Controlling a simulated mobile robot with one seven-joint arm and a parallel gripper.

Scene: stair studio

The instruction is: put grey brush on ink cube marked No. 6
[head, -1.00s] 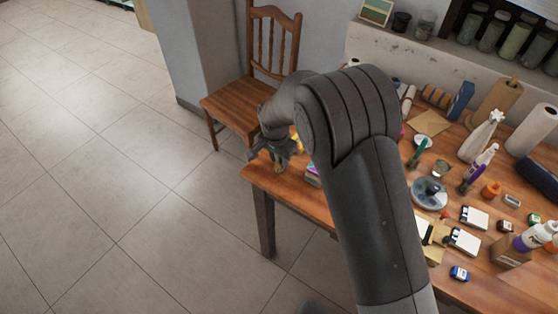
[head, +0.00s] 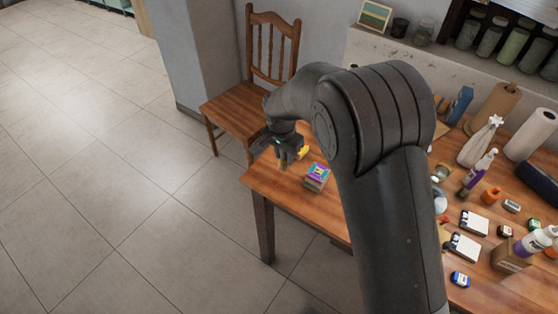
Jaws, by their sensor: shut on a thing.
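My gripper (head: 285,164) is at the far left corner of the wooden table, low over its top. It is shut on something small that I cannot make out. I cannot pick out the grey brush in view. Several small ink cubes lie at the right of the table: a blue and white one (head: 460,279), a green one (head: 533,219), a dark one (head: 505,231) and a grey-topped one (head: 512,205). Their numbers are too small to read, so I cannot tell which is No. 6. My arm hides the middle of the table.
A multicoloured block (head: 317,177) stands just right of my gripper, and a yellow thing (head: 303,152) shows beside the fingers. A wooden chair (head: 236,103) stands behind the corner. Bottles, including a spray bottle (head: 478,172), and a paper roll (head: 533,132) crowd the right side.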

